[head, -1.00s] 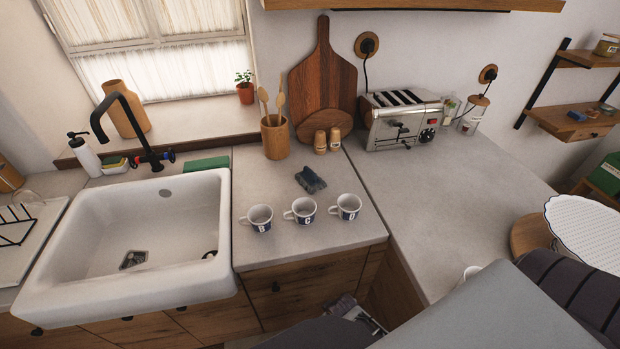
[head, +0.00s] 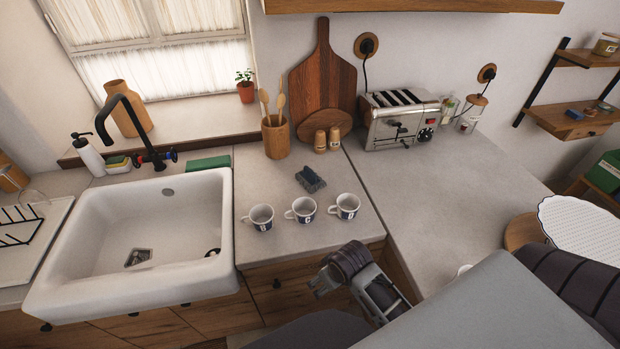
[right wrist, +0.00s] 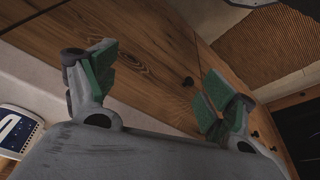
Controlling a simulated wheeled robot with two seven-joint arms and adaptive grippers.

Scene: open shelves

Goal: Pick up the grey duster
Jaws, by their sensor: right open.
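The grey duster (head: 310,179) lies on the counter behind the row of mugs, with nothing holding it. My right gripper (head: 325,283) is in front of the counter's front edge, below the mugs and well apart from the duster. In the right wrist view my right gripper (right wrist: 158,78) has its green-padded fingers spread wide with nothing between them. It faces the wooden cabinet fronts there, and the duster is not in that view. My left gripper is not in view.
Three mugs, a left mug (head: 260,218), a middle mug (head: 302,210) and a right mug (head: 346,206), stand between my right gripper and the duster. A utensil pot (head: 276,138), shakers and a toaster (head: 401,121) stand behind. The sink (head: 140,245) is left. The right counter (head: 430,190) is mostly clear.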

